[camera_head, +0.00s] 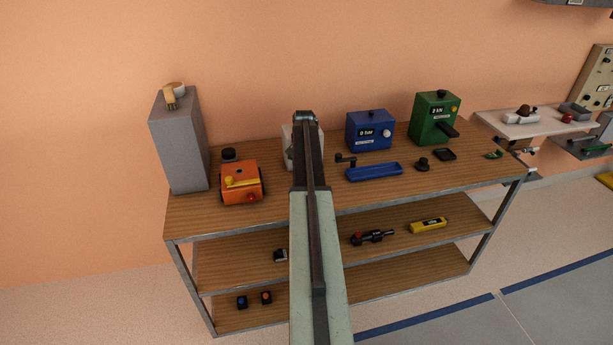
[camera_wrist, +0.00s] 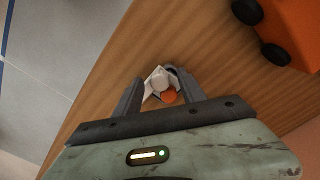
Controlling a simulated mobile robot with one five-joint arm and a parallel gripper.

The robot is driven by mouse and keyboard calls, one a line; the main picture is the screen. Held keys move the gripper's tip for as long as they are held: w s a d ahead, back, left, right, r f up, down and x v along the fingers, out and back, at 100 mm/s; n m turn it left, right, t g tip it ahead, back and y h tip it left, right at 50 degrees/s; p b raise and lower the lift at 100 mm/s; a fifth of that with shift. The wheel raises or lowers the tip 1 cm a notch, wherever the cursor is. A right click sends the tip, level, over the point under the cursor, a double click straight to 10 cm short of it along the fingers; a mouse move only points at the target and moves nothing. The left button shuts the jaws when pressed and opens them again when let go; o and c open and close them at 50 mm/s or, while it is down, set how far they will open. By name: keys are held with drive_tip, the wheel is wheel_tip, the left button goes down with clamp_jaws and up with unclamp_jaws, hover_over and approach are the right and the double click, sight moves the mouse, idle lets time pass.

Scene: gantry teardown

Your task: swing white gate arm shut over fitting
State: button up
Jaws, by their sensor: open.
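A small white fixture (camera_wrist: 157,79) with an orange round part (camera_wrist: 168,97) lies between my fingertips in the wrist view. Which of its white pieces is the gate arm, and whether it is over the fitting, I cannot tell. In the head view, a pale grey-white block (camera_head: 288,146) on the wooden top shelf is mostly hidden behind my arm. My gripper (camera_wrist: 157,82) is open, with one dark finger on each side of the white fixture. Contact with it cannot be made out. In the head view, my own arm hides most of the gripper.
An orange box (camera_head: 240,183) with black feet stands left of my arm; it also shows in the wrist view (camera_wrist: 292,32). A crank, blue tray (camera_head: 375,171), blue box (camera_head: 370,130) and green box (camera_head: 434,117) stand right. A tall grey block (camera_head: 180,142) stands far left.

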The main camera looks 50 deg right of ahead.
wheel_tip(320, 180, up, 8)
drive_tip(key=p, duration=0.8)
drive_tip(key=shift+f, duration=0.1)
drive_tip(key=shift+w, duration=0.1)
drive_tip(key=w+a+f+n+b, duration=0.1)
drive_tip(key=w+a+n, duration=0.2)
drive_tip(key=a, duration=0.8)
drive_tip(key=w+a+f+n+b, duration=0.1)
drive_tip(key=w+a+n, duration=0.15)
drive_tip(key=a, duration=0.95)
drive_tip(key=w+a+f+n+b, duration=0.15)
drive_tip(key=w+a, duration=0.25)
drive_tip(key=a, duration=0.7)
drive_tip(key=s+a+n, duration=0.3)
drive_tip(key=a+n, duration=0.1)
drive_tip(key=a, duration=0.9)
drive_tip(key=s+a+f+n+b, duration=0.1)
drive_tip(key=s+a+n, duration=0.2)
drive_tip(key=a, duration=1.1)
drive_tip(key=shift+s+n, duration=0.3)
drive_tip(key=shift+n, duration=0.3)
